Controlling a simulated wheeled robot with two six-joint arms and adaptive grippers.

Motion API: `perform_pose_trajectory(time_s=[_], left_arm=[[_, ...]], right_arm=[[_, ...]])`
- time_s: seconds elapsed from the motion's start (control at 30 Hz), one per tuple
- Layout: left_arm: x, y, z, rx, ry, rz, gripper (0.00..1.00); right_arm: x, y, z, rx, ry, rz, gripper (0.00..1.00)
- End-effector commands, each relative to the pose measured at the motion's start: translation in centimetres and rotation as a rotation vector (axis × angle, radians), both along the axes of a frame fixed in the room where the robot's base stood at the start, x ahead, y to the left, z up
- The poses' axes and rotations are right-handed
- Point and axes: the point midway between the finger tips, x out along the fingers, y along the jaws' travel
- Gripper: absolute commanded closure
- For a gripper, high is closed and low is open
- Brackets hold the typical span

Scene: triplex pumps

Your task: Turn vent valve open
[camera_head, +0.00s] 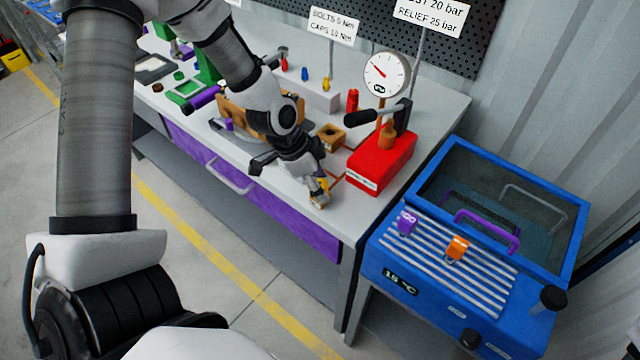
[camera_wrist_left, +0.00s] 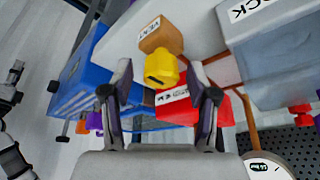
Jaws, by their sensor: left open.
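The vent valve shows in the left wrist view as a yellow knob (camera_wrist_left: 161,68) on a brown block (camera_wrist_left: 158,37) labelled VENT. In the head view the yellow knob (camera_head: 323,184) is small and partly hidden by my left gripper (camera_head: 292,179), near the table's front right edge. In the left wrist view my left gripper (camera_wrist_left: 160,88) is open, its fingers apart with the knob ahead between them. No contact with the knob is visible. Part of what looks like my right gripper (camera_wrist_left: 12,85) shows at the left edge of that view; its jaws are unclear.
A red hand pump (camera_head: 381,164) with a black lever and a dial gauge (camera_head: 386,76) stands right behind the valve. A blue bath (camera_head: 447,276) with a lid stands right of the table. A grey block (camera_wrist_left: 270,55) is close by on the right in the wrist view.

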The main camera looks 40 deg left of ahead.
Motion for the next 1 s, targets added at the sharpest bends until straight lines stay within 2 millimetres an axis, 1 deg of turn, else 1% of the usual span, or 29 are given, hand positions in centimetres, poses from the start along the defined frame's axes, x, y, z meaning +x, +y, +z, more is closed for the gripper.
perform_pose_trajectory(time_s=[0.03, 0.07, 0.37, 0.4, 0.47, 0.5, 0.53, 0.77, 0.87, 0.97, 1.0], left_arm=[[0.1, -0.1, -0.6, 0.000, -0.002, -0.001, 0.41], [0.1, -0.1, -0.5, -0.001, -0.002, -0.001, 0.41], [0.0, -0.1, -0.2, -0.002, 0.000, 0.001, 0.41], [0.0, -0.1, -0.2, -0.002, 0.000, 0.001, 0.55], [0.0, -0.1, -0.2, -0.002, 0.000, 0.001, 0.76], [0.0, -0.1, -0.2, -0.002, 0.000, 0.001, 0.90], [0.0, -0.1, -0.2, -0.002, 0.000, 0.001, 1.00], [0.0, -0.1, -0.1, -0.001, 0.002, 0.002, 1.00], [0.0, -0.1, 0.0, -0.001, 0.004, 0.013, 1.00], [0.0, -0.1, 0.3, 0.001, 0.006, 0.035, 1.00], [0.0, -0.1, 0.4, 0.002, 0.007, 0.048, 1.00]], right_arm=[[0.0, 0.0, -1.0, 0.000, 0.000, 0.000, 0.60], [0.0, 0.0, -1.1, 0.000, 0.000, 0.000, 0.60], [0.1, 0.0, -0.9, 0.000, -0.001, 0.000, 0.60], [0.1, 0.0, -0.9, 0.000, -0.001, 0.000, 0.60], [0.0, 0.0, -0.9, 0.000, -0.001, 0.000, 0.60], [0.1, 0.0, -0.9, 0.000, -0.001, 0.000, 0.60], [0.0, 0.0, -0.9, 0.000, -0.001, 0.000, 0.60], [0.0, 0.0, -0.7, 0.000, -0.001, 0.000, 0.60], [0.0, 0.0, 0.0, 0.000, -0.001, 0.000, 0.60], [0.0, 0.0, 1.4, 0.000, -0.001, 0.000, 0.60], [0.0, 0.0, 2.1, 0.000, -0.001, 0.000, 0.60]])
